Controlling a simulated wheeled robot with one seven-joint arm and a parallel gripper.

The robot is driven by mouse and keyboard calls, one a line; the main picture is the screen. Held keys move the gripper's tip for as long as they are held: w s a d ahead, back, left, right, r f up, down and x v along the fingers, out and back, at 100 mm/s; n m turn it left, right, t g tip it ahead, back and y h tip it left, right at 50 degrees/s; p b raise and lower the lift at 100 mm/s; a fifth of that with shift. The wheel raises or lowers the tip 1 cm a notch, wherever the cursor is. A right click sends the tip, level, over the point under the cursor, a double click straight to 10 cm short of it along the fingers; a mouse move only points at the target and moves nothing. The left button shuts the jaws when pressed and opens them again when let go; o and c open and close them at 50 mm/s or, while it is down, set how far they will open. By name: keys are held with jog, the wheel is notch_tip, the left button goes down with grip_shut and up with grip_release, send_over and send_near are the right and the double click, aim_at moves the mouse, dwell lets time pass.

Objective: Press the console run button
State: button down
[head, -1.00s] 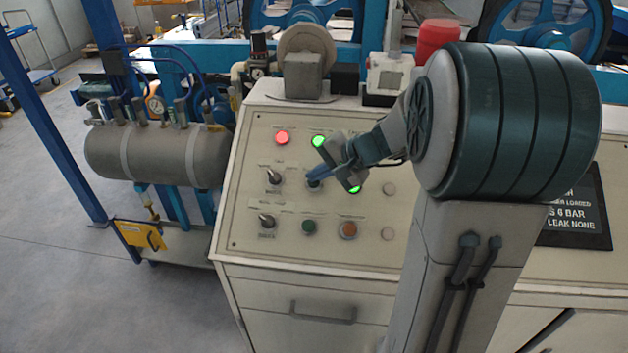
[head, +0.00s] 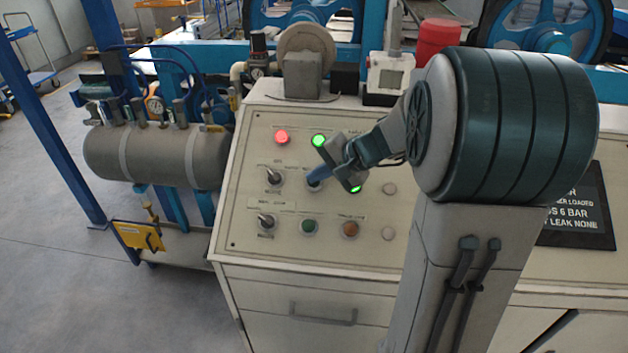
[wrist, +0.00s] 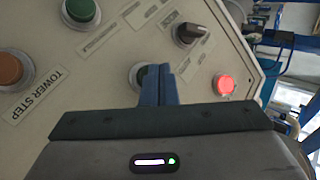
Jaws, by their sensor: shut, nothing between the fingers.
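The console panel (head: 245,215) slopes up in front of me. My gripper (head: 315,177) is shut and empty, its blue fingertips over the upper-middle part of the panel. In the wrist view, the fingertips (wrist: 158,84) partly cover a dark round control (wrist: 138,72); I cannot tell whether they touch it, nor read its label. A green button (head: 309,226) and an orange button (head: 350,229) sit lower on the panel. The orange one, labelled TOWER STEP, also shows in the wrist view (wrist: 12,68). I cannot tell which button is marked run.
A red lamp (head: 282,137) and a green lamp (head: 319,140) are lit; another green glow shows beside my gripper. Two selector knobs (head: 274,178) (head: 266,222) stand out at the panel's left. A grey tank (head: 155,158) stands left of the console. A dark sign (head: 575,212) is at right.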

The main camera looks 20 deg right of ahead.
jog(key=shift+w+d+f+b, duration=0.1)
jog(key=shift+w+f+b, duration=0.1)
jog(key=shift+f+b, duration=0.25)
dwell(0.4)
jog(key=shift+s+r, duration=0.1)
jog(key=shift+r, duration=0.1)
jog(key=shift+s+a+r, duration=0.2)
jog(key=shift+s+r, duration=0.1)
jog(key=shift+r, duration=0.3)
jog(key=shift+r+p, duration=0.1)
jog(key=shift+p, duration=0.2)
jog(key=r, duration=0.1)
jog(key=s+r+p, duration=0.1)
jog(key=s+a+r+p, duration=0.1)
jog(key=r, duration=0.1)
jog(key=shift+s, duration=0.2)
dwell(0.8)
